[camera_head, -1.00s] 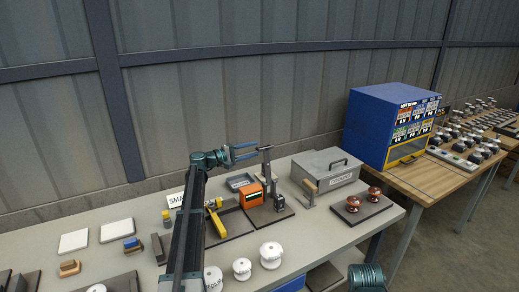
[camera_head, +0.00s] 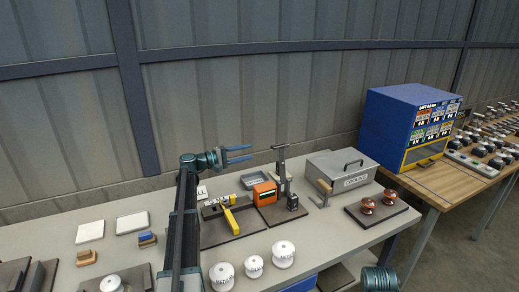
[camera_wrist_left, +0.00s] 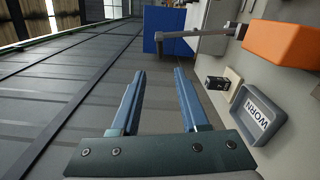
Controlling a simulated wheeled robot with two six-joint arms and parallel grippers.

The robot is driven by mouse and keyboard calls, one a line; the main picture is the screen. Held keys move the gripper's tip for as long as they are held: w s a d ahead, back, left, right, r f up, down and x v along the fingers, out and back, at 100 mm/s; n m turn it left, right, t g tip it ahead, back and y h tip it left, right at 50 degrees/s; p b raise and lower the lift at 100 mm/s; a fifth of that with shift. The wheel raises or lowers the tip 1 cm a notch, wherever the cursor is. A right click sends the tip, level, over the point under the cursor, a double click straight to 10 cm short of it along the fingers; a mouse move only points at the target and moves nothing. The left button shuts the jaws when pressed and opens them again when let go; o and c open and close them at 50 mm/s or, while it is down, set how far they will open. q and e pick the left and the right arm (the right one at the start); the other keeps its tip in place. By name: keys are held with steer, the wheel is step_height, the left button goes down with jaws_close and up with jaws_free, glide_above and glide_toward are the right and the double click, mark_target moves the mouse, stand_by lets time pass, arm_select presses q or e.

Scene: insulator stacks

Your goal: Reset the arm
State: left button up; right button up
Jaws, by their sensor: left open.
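My left gripper (camera_head: 238,154) is open and empty, held in the air above the back of the grey table (camera_head: 330,225). Its two blue fingers point right in the head view. They also show, spread apart, in the left wrist view (camera_wrist_left: 160,100), with the wall behind them. My left arm rises from the bottom of the head view, left of the yellow-handled tool. Part of my other arm (camera_head: 380,279) shows at the bottom right, but its gripper is out of view.
White insulators (camera_head: 283,253) stand at the table's front. An orange device (camera_head: 264,194), a yellow tool (camera_head: 229,218), a grey cooling box (camera_head: 341,171) and brown insulators (camera_head: 390,196) stand behind and right. A tray marked WORN (camera_wrist_left: 257,115) lies near the wall. A blue cabinet (camera_head: 390,125) stands at right.

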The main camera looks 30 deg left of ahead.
arm_select(q)
steer(key=s+d+f+m+g, duration=0.2)
steer(key=s+d+f+g, duration=0.1)
steer(key=d, duration=0.8)
steer(key=s+d+f+m+g+y, duration=0.1)
steer(key=s+d+f+m+g, duration=0.2)
steer(key=d, duration=0.9)
steer(key=s+d+f+m+g+y, duration=0.1)
steer(key=s+d+f+m+g, duration=0.2)
steer(key=s+d+f+g, duration=0.2)
steer(key=shift+s+d+f, duration=0.2)
steer(key=shift+d+f, duration=0.35)
steer(key=shift+d, duration=0.65)
steer(key=shift+s+d+f, duration=0.2)
steer(key=shift+d+f, duration=0.4)
steer(key=shift+d, duration=0.65)
steer(key=shift+s+d+f, duration=0.2)
steer(key=shift+d+f, duration=0.35)
steer(key=shift+d, duration=0.65)
steer(key=s+d+f+m+g+y, duration=0.1)
steer(key=s+d+f+m+y, duration=0.1)
steer(key=s, duration=0.6)
steer(key=s+d+f+m+g+y, duration=0.1)
steer(key=s+d+f+m+y, duration=0.1)
steer(key=s+y, duration=0.3)
steer(key=s+d+f+m+g+y, duration=0.1)
steer(key=s+d+f+m+y, duration=0.2)
steer(key=s, duration=0.8)
steer(key=shift+d+m, duration=0.6)
steer(key=shift+d, duration=0.05)
